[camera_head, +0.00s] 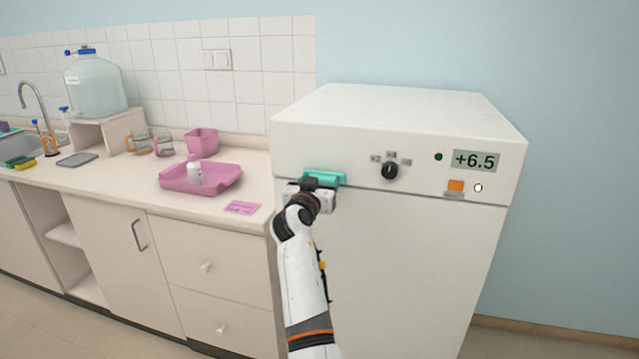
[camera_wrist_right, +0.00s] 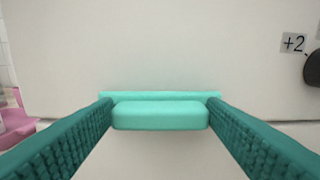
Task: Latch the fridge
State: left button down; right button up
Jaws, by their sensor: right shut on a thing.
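The white fridge (camera_head: 410,255) stands at the right of the counter, and its door looks closed against the body. A teal latch handle (camera_head: 330,177) sits at the upper left of its front, by the seam under the control panel. My right gripper (camera_head: 318,184) is at this latch and hides part of it. In the right wrist view the two green ridged fingers stand on either side of the teal latch (camera_wrist_right: 160,114), touching its ends, shut on it. My left gripper is in neither view.
The fridge panel has a black knob (camera_head: 390,171), an orange button (camera_head: 456,185) and a display (camera_head: 475,161) reading +6.5. On the counter (camera_head: 120,190) to the left are a pink tray (camera_head: 225,183) with a white bottle (camera_head: 194,172), a pink card (camera_head: 242,208) and a pink container (camera_head: 202,142).

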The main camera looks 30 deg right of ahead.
jog(key=shift+n, duration=0.4)
jog(key=n, duration=0.3)
jog(key=n+p, duration=0.2)
jog(key=n, duration=0.2)
jog(key=shift+w, duration=0.1)
jog(key=n+p, duration=0.2)
jog(key=n, duration=0.3)
jog(key=shift+a+n+p, duration=0.1)
jog(key=shift+n+p, duration=0.3)
jog(key=shift+f+n+p, duration=0.1)
jog(key=shift+n+p, duration=1)
jog(key=shift+n, duration=0.9)
jog(key=shift+w+n, duration=0.1)
jog(key=shift+n, duration=0.2)
jog(key=o, duration=1)
jog(key=shift+f, duration=0.15)
